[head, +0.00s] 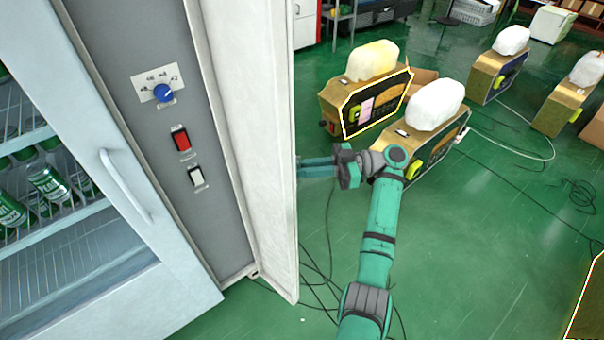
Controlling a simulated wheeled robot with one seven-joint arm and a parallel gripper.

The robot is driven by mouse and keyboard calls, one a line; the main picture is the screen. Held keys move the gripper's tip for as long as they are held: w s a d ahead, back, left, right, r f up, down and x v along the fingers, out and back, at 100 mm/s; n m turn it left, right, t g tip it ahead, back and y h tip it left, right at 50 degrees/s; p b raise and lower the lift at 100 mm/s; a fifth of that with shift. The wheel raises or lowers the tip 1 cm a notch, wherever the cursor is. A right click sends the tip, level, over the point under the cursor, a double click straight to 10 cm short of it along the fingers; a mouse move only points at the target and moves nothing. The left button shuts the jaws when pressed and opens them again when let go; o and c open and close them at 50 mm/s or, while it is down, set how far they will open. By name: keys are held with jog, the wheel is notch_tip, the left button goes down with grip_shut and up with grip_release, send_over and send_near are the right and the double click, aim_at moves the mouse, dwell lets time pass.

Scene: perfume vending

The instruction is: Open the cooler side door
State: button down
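The cooler fills the left of the head view. Its glass front door (90,215) is shut as far as I can see and has a pale vertical handle (126,186). Right of it is a grey control panel (150,45). A tall white panel (262,150), apparently the side door, stands along the control panel's right edge; I cannot tell how far it is swung. My gripper (303,168) is to the right of this panel, fingers pointing left at its edge. The fingertips reach or pass behind the edge, so contact and finger gap are unclear.
The control panel carries a blue knob (163,93), a red switch (181,140) and a white switch (196,177). Gold machines with white containers, such as the near one (440,135), stand behind my gripper. Dark cables (318,278) lie on the green floor.

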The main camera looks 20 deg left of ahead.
jog(key=shift+w+a+f+n+g+h, duration=0.15)
jog(key=shift+w+n+g, duration=0.05)
jog(key=shift+w+g, duration=0.15)
jog(key=shift+w+a+f+n+g+h, duration=0.1)
jog(key=shift+w+a+n+g+h, duration=0.1)
jog(key=shift+w+g, duration=0.1)
jog(key=shift+d, duration=0.15)
jog(key=c, duration=1.8)
grip_release()
jog(key=shift+w+f, duration=0.1)
jog(key=shift+w, duration=0.25)
